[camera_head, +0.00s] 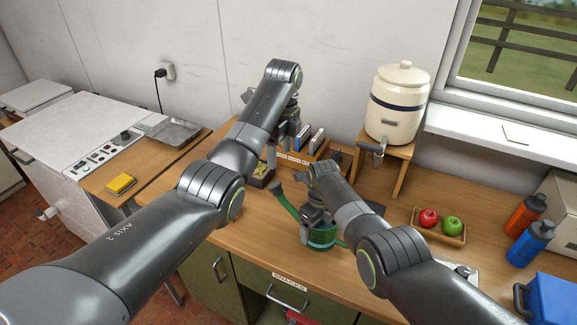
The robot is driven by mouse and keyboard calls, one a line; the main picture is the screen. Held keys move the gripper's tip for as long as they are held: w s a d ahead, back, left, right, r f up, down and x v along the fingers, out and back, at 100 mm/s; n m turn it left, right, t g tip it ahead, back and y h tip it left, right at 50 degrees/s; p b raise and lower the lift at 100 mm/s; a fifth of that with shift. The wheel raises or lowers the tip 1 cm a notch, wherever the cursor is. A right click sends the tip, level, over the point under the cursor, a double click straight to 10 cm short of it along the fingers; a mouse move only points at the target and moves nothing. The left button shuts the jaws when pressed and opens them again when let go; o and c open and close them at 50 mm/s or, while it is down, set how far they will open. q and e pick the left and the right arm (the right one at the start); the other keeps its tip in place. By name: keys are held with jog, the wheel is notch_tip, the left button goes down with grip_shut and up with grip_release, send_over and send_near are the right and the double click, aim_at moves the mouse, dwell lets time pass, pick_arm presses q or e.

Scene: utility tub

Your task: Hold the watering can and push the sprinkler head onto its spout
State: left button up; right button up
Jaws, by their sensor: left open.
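The green watering can (322,238) stands on the wooden counter, partly hidden under my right arm. Its green spout (287,205) slants up to the left. My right gripper (316,214) points down at the top of the can; its fingers are hidden, so I cannot tell whether it grips the can. My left gripper (284,146) is open and points down near the back of the counter, behind and above the spout, apart from the can.
A dark box with something yellow (262,171) and an organizer (304,152) sit at the back. To the right are a crock dispenser (397,112) on a wooden stand, a tray with apples (439,234), bottles (527,232) and a blue box (552,298). The front left counter is clear.

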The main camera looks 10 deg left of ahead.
jog(key=o, duration=1.1)
jog(key=shift+r, duration=0.1)
